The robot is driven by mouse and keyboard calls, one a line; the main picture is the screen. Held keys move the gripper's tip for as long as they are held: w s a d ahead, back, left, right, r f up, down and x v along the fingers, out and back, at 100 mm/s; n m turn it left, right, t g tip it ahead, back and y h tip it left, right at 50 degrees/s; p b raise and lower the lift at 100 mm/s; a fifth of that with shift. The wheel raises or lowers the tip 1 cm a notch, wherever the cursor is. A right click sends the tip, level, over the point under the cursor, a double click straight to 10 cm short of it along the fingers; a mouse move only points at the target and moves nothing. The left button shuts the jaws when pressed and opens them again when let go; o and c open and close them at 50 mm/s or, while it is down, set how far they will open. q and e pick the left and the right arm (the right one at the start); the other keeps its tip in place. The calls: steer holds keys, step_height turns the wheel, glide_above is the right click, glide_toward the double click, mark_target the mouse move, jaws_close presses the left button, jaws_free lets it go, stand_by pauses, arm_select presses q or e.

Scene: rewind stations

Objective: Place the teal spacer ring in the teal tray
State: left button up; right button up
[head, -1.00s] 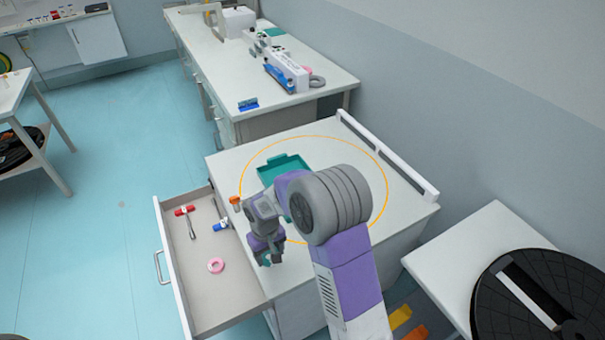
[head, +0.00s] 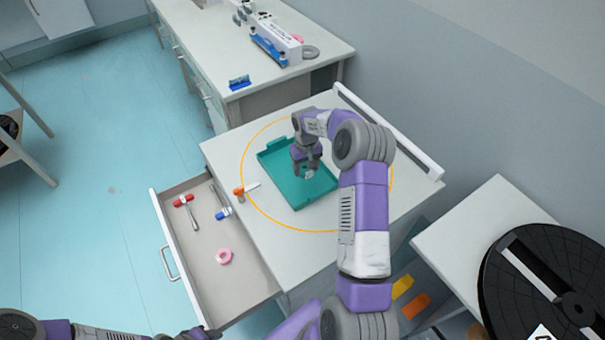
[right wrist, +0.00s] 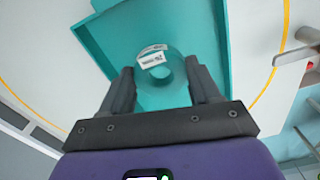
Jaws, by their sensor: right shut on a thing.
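The teal tray (head: 318,194) lies on the cabinet top inside an orange circle and also fills much of the right wrist view (right wrist: 113,33). My right gripper (head: 308,171) is over the tray. In the right wrist view, its two fingers (right wrist: 162,78) are shut on the teal spacer ring (right wrist: 175,62), which has a white label and blends with the tray behind it. I cannot tell whether the ring touches the tray floor. My left gripper (head: 203,332) shows only partly at the bottom edge; its jaws are unclear.
An open drawer (head: 212,278) holds a pink ring (head: 224,256), a red-handled tool (head: 186,208) and a blue-ended tool (head: 223,213). An orange-handled tool (head: 242,190) lies left of the tray. A white rail (head: 390,133) runs along the cabinet's back edge.

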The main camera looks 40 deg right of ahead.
mark_target(306, 184)
step_height(306, 184, down, 6)
steer(key=shift+f+b, duration=0.2)
steer(key=shift+b, duration=0.2)
steer(key=shift+f, duration=0.2)
steer(key=o, duration=1)
steer(key=shift+o, duration=0.3)
steer(key=shift+r, duration=0.1)
steer(key=shift+r, duration=0.1)
steer(key=shift+r, duration=0.3)
step_height(306, 184, up, 12)
steer(key=p, duration=0.2)
steer(key=shift+f, duration=0.25)
